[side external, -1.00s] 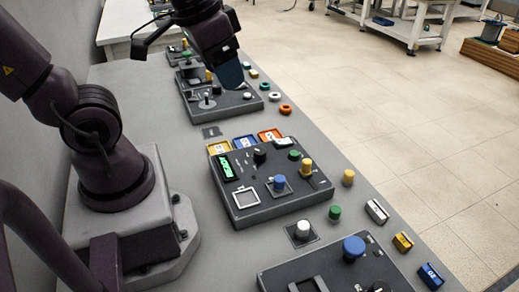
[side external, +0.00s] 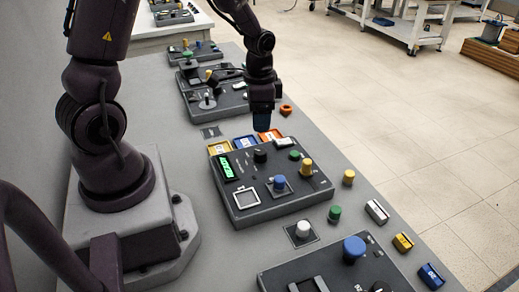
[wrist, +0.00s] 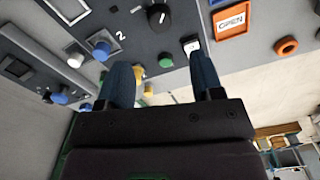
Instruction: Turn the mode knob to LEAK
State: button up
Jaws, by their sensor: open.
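The control panel (side external: 255,205) in the middle of the bench has a lit green display (side external: 226,167). A black knob (side external: 260,156) on its far part looks like the mode knob; its pointer mark shows in the wrist view (wrist: 158,17). I cannot read any LEAK marking. My gripper (side external: 262,124) points down above the panel's far edge, beside the orange tile, apart from the knob. In the wrist view my gripper (wrist: 162,80) has its two blue fingers spread with nothing held between them. The black knob lies beyond the fingertips there.
Near the black knob are a green knob (side external: 295,155), a yellow knob (side external: 306,167), a blue knob (side external: 279,183) and a white switch (wrist: 190,45). An orange OPEN tile (wrist: 232,22) and an orange ring (wrist: 286,46) lie beside the panel. Another panel (side external: 340,268) stands nearer.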

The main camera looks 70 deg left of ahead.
aim_at(260, 151)
notch_tip(260, 151, down, 11)
jog(key=shift+r, duration=0.2)
jog(key=c, duration=0.9)
